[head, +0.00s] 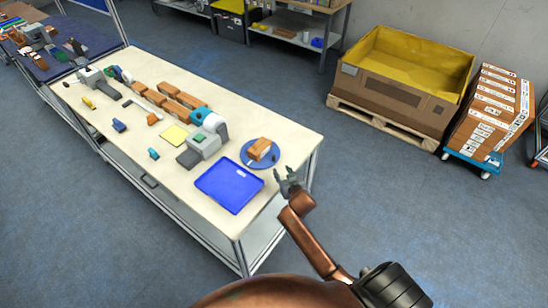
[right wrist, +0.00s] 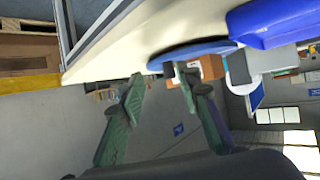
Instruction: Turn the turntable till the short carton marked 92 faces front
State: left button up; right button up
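The blue round turntable (head: 247,160) sits near the right end of the table. A short brown-orange carton (head: 260,149) stands on it, with a white patch on its lower left; I cannot read any number. In the right wrist view the turntable (right wrist: 190,50) is seen edge-on, with the carton (right wrist: 211,67) partly behind a finger. A small dark piece (head: 274,157) shows at the turntable's right edge. My right gripper (head: 287,181) is open and empty beside the turntable, off the table's near right edge; its spread fingers (right wrist: 160,80) show in the wrist view. My left gripper is not in view.
A blue tray (head: 229,186) lies just left of the turntable. A large yellow-lined crate (head: 400,75) stands on the floor beyond.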

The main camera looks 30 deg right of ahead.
aim_at(274, 156)
jog(key=shift+t, duration=0.5)
jog(key=w, duration=0.1)
jog(key=w+r, duration=0.1)
jog(key=w, duration=0.1)
jog(key=shift+w+d+r, duration=0.1)
jog(key=shift+w+r, duration=0.15)
jog(key=shift+w, duration=0.15)
jog(key=shift+b+x, duration=0.3)
jog(key=shift+x, duration=3.25)
jog(key=shift+c, duration=0.4)
grip_shut()
